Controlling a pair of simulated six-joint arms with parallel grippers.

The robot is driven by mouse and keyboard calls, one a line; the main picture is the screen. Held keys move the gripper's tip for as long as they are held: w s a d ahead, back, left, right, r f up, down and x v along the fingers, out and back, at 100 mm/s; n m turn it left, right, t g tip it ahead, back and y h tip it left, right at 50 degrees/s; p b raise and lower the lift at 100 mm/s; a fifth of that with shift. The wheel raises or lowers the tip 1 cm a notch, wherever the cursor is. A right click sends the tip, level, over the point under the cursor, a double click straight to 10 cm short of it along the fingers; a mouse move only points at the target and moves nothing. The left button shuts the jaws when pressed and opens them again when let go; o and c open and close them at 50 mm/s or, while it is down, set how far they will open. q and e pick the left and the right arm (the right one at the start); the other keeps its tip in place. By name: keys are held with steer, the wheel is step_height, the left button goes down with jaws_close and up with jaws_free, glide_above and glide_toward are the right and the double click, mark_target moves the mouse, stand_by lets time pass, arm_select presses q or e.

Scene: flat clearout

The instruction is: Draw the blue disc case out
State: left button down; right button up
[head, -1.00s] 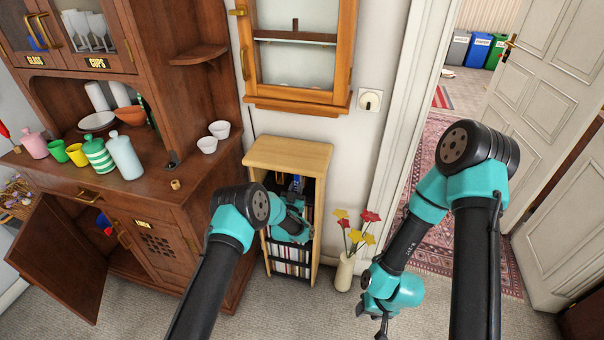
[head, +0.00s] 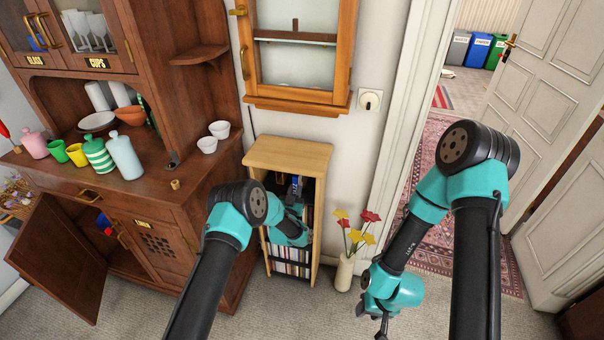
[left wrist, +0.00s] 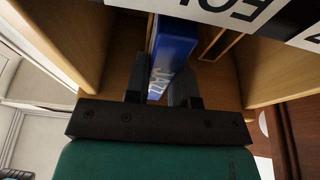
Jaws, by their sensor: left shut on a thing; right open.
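The blue disc case (left wrist: 173,45) stands on edge in the left wrist view, with pale lettering on its spine. My left gripper (left wrist: 162,75) is shut on it, one dark finger on each side. In the head view the left gripper (head: 297,188) is at the front of the upper part of the small wooden shelf (head: 290,152), partly hidden by my own wrist. A bit of blue shows there, too small to make out well. My right gripper (head: 382,328) is open and empty, low over the carpet right of the shelf.
Wooden side walls flank the case in the left wrist view, and a white card with black letters (left wrist: 245,12) is close beside it. A vase of flowers (head: 345,270) stands right of the shelf. A wooden cabinet (head: 215,180) stands to the left. Disc cases (head: 290,268) fill a lower compartment.

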arm_select(q)
steer(key=shift+s, duration=0.1)
steer(key=shift+s+a, duration=0.2)
steer(key=shift+s, duration=0.4)
steer(key=shift+s+a, duration=0.2)
steer(key=shift+s, duration=0.4)
steer(key=shift+s+a, duration=0.15)
steer(key=shift+s, duration=0.2)
steer(key=shift+s+a, duration=0.2)
steer(key=shift+s, duration=0.4)
steer(key=shift+s+a, duration=0.15)
steer(key=shift+s, duration=0.4)
steer(key=shift+s+a, duration=0.1)
steer(key=shift+s, duration=0.05)
steer(key=shift+s+a, duration=0.1)
steer(key=shift+s, duration=0.45)
steer(key=shift+s+a, duration=0.25)
steer(key=shift+s, duration=0.35)
steer(key=shift+s+a, duration=0.2)
steer(key=shift+s, duration=0.45)
steer(key=shift+s+a, duration=0.25)
steer(key=shift+s, duration=0.35)
